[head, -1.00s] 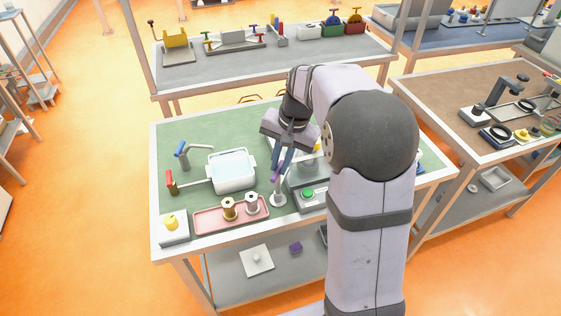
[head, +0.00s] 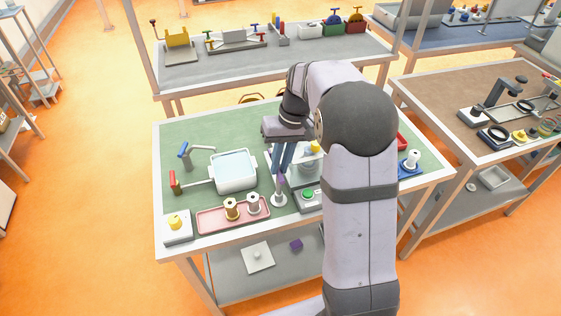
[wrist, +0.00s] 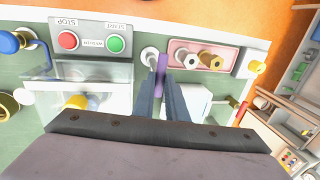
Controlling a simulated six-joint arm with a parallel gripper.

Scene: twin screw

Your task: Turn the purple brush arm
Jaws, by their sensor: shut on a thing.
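The purple brush arm (head: 281,181) sits at the top of a small white post (head: 279,198), right of the pink tray. In the wrist view the purple arm (wrist: 161,70) shows as a narrow bar between my two blue-grey fingers, with the round white post base (wrist: 149,54) just beyond it. My gripper (head: 282,170) points down over the post and is shut on the purple arm; the fingertips also show in the wrist view (wrist: 161,85). The fingers hide part of the arm.
A pink tray (head: 205,220) with a gold and a silver spool (head: 253,203) stands left of the post. A green-button control box (head: 307,199) and a clear box are close on the right. A white basin (head: 233,171) and a yellow-knob block (head: 176,225) are left.

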